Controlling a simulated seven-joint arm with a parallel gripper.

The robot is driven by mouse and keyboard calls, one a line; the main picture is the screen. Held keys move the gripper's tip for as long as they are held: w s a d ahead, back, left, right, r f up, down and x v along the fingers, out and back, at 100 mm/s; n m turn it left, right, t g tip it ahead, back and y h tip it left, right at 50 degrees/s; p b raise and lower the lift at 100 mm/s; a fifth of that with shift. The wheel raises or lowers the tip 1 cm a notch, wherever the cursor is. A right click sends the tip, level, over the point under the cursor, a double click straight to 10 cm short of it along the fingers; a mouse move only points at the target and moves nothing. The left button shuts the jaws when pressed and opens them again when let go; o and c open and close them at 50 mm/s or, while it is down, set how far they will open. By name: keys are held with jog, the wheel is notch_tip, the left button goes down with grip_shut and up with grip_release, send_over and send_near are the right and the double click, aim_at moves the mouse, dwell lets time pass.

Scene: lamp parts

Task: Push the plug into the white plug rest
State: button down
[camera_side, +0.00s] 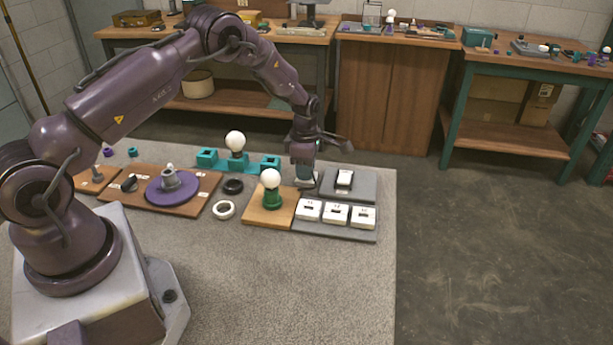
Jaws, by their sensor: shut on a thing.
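A small white block, which looks like the white plug rest (306,183), is right below the fingertips. I cannot tell whether the plug is in it, touching it or just above it.
A grey board (363,188) right of my gripper carries a white block with a dark part. Several white labelled blocks (336,214) stand in front. A bulb in a green holder (271,188) is close left; a teal stand (236,162) with another bulb is behind. The front mat (290,290) is clear.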

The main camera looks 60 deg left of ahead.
dwell(0.4)
jog(key=c, duration=0.9)
grip_release()
jog(key=shift+o, duration=0.2)
notch_tip(320, 180, up, 12)
jog(key=s+d+r+m+t, duration=0.2)
jog(key=s+d+r+m, duration=0.3)
jog(key=s+r+m, duration=0.2)
jog(key=s+d+r+m+t, duration=0.1)
jog(key=s+d+r+m, duration=0.4)
jog(key=s+m, duration=0.6)
jog(key=s+d+r+m+t, duration=0.2)
jog(key=s+d+r+m, duration=0.3)
jog(key=s+r+m, duration=0.4)
jog(key=shift+s+d+r+t, duration=0.2)
jog(key=shift+s+t, duration=0.1)
jog(key=shift+s, duration=0.55)
